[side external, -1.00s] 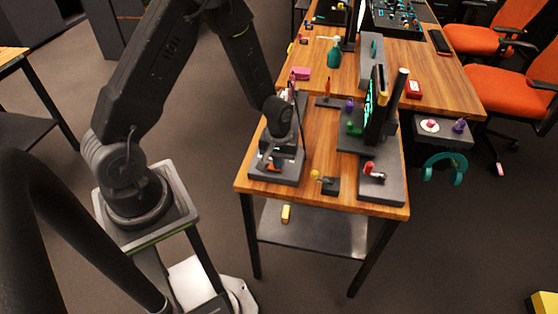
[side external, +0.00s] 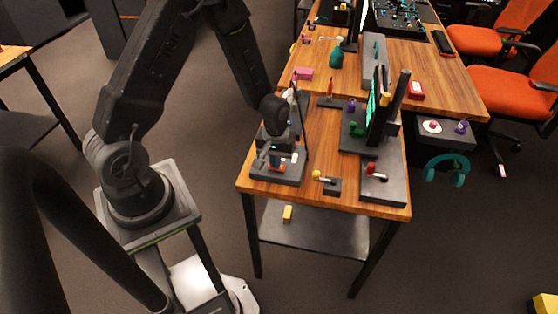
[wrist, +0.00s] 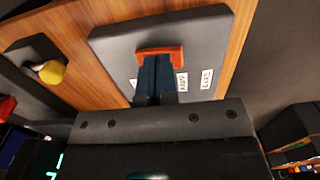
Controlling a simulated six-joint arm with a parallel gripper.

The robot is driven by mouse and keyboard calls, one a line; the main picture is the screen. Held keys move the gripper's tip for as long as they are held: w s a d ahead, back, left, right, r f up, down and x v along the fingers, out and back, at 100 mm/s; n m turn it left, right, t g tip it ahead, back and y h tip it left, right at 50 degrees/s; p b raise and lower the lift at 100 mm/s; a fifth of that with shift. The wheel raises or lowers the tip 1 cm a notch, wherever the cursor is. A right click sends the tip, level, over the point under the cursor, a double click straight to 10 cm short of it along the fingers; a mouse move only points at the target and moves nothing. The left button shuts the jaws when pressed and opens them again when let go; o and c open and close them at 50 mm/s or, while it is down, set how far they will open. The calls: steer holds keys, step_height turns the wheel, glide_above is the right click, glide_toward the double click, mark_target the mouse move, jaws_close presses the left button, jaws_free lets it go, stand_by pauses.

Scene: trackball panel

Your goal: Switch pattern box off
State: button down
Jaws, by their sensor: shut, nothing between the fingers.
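A dark grey flat box (wrist: 115,50) with an orange-red bar-shaped switch handle (wrist: 172,50) and small white labels (wrist: 206,78) lies at the near left of the wooden table. It also shows in the side view (side external: 290,180). I cannot tell for sure that this is the pattern box, and the label text is hard to read. My gripper (wrist: 154,62) is shut and empty. Its dark blue fingertips are right at the orange handle and partly cover it in the wrist view; contact is unclear. In the side view, my gripper (side external: 272,160) is low over this box.
A small block with a yellow knob (side external: 318,175) stands just right of the box. Further right are a grey base with a red-knobbed lever (side external: 372,168) and an upright screen with green marks (side external: 373,105). A thin dark post (side external: 303,120) rises close beside my gripper.

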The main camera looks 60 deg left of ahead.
step_height(320, 180, up, 14)
steer(key=w+d, duration=0.1)
steer(key=shift+w+d, duration=0.2)
stand_by(0.4)
steer(key=s+d+r+m+t, duration=0.3)
steer(key=s+r+m, duration=0.2)
steer(key=s+r, duration=0.3)
steer(key=s+d+r+m+t, duration=0.3)
steer(key=s+d+r+m, duration=0.1)
steer(key=s+r, duration=0.4)
steer(key=n+g+y, duration=0.1)
steer(key=n+g, duration=0.6)
steer(key=n, duration=0.2)
glide_above(283, 168)
step_height(283, 168, down, 17)
steer(key=f, duration=0.4)
steer(key=s+a+f, duration=0.1)
steer(key=f, duration=0.3)
steer(key=s+a+f, duration=0.1)
steer(key=f, duration=0.4)
steer(key=shift+f, duration=0.1)
